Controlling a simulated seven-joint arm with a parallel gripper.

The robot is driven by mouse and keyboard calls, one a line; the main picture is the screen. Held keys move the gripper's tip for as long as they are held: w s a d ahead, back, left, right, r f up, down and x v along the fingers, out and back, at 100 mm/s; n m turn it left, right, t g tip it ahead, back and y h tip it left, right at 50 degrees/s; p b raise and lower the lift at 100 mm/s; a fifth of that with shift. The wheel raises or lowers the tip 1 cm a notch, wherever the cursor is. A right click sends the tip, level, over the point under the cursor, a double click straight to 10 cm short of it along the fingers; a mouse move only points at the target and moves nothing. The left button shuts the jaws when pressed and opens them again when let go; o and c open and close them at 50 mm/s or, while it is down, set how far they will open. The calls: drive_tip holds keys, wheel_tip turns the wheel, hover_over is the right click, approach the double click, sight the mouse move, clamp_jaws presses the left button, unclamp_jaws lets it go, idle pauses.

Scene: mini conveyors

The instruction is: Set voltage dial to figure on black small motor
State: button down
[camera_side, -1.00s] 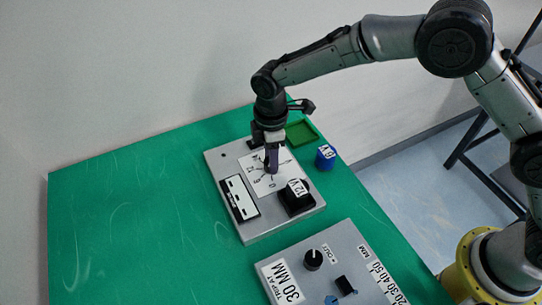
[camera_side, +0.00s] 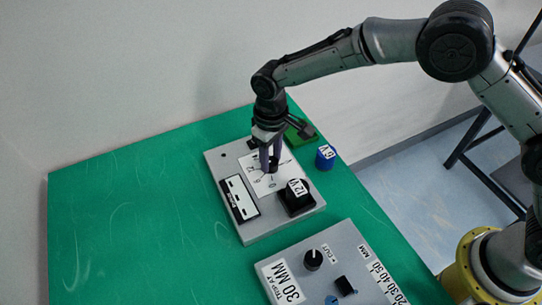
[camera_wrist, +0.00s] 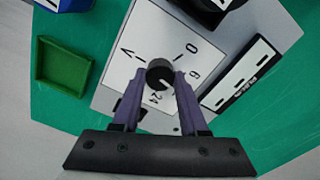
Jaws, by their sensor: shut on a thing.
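The voltage dial is a black round knob (camera_wrist: 160,73) on a white scale card (camera_side: 262,172) on a grey panel. In the wrist view, figures 0, 6 and 24 show around it, and its white pointer mark faces lower right, toward a spot partly hidden by a finger. My gripper (camera_side: 269,170) comes down from above and is shut on the knob, one finger on each side; it also shows in the wrist view (camera_wrist: 158,85). The black small motor (camera_side: 295,200) sits on the same panel, in front of the dial, with a white 12V label.
A blue motor (camera_side: 326,158) labelled 6V stands on the green table right of the panel. A green tray (camera_wrist: 63,65) lies behind it. A black-and-white strip (camera_side: 239,198) is on the panel's left. A second grey panel (camera_side: 322,262) stands in front.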

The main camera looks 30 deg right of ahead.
sight(271, 161)
drive_tip(key=shift+m, duration=1.1)
drive_tip(key=shift+c, duration=2.2)
unclamp_jaws()
wheel_tip(271, 161, up, 14)
